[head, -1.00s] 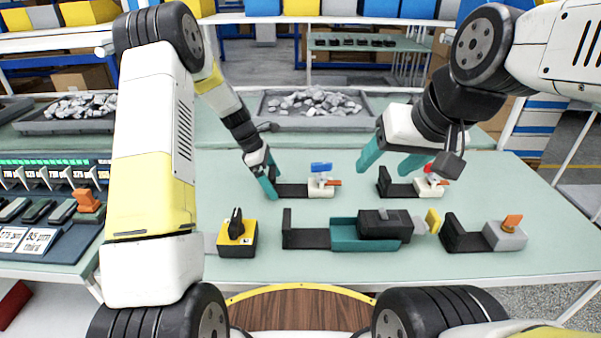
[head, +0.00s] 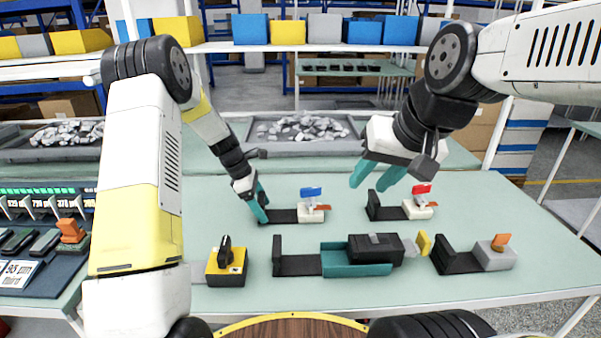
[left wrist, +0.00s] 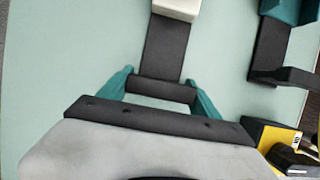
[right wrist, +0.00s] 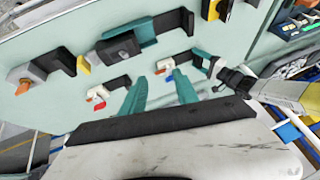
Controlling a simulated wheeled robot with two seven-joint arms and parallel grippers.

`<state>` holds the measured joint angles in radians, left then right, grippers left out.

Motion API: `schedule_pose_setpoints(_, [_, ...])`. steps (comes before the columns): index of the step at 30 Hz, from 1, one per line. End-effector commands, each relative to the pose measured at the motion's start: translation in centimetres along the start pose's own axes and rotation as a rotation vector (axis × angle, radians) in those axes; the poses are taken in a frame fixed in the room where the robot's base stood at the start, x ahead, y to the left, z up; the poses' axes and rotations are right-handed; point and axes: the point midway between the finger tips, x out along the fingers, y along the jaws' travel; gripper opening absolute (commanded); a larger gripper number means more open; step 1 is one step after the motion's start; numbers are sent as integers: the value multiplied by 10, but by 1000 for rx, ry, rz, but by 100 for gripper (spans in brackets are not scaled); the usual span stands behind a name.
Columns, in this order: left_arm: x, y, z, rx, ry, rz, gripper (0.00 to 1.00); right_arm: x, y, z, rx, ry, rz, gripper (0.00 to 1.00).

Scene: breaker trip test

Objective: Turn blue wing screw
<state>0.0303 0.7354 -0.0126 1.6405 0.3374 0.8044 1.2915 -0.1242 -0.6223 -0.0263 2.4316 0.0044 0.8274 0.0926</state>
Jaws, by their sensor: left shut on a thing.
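The blue wing screw (head: 311,192) stands on a white block (head: 312,213) with an orange lever, at one end of a black bracket (head: 284,215). My left gripper (head: 258,206) is shut on the upright plate at the bracket's other end. In the left wrist view, the teal fingers (left wrist: 160,88) sit at both ends of this black plate. The blue wing is out of that view. My right gripper (head: 374,177) is open and empty, above and behind the neighbouring bracket with a red wing screw (head: 421,189). Its open fingers show in the right wrist view (right wrist: 160,90).
In front stand a yellow box with a black knob (head: 226,265), a long teal and black fixture (head: 350,268) and a grey block with an orange knob (head: 497,254). A grey tray of rubble (head: 305,132) lies behind. Bare table separates the two wing-screw brackets.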

Motion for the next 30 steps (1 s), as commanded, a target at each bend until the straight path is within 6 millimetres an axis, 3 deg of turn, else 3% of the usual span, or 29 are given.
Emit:
schedule_pose_setpoints(8, [0,0,0,0,0,1,8,25,-8,-72,355,-148,5,36])
schedule_pose_setpoints(14, [0,0,0,0,0,1,8,61,-13,-122,622,-241,75,36])
schedule_pose_setpoints(21, [0,0,0,0,0,1,8,119,-24,-169,918,-309,221,36])
schedule_pose_setpoints(30, [0,0,0,0,0,1,8,196,-44,-204,1208,-296,437,36])
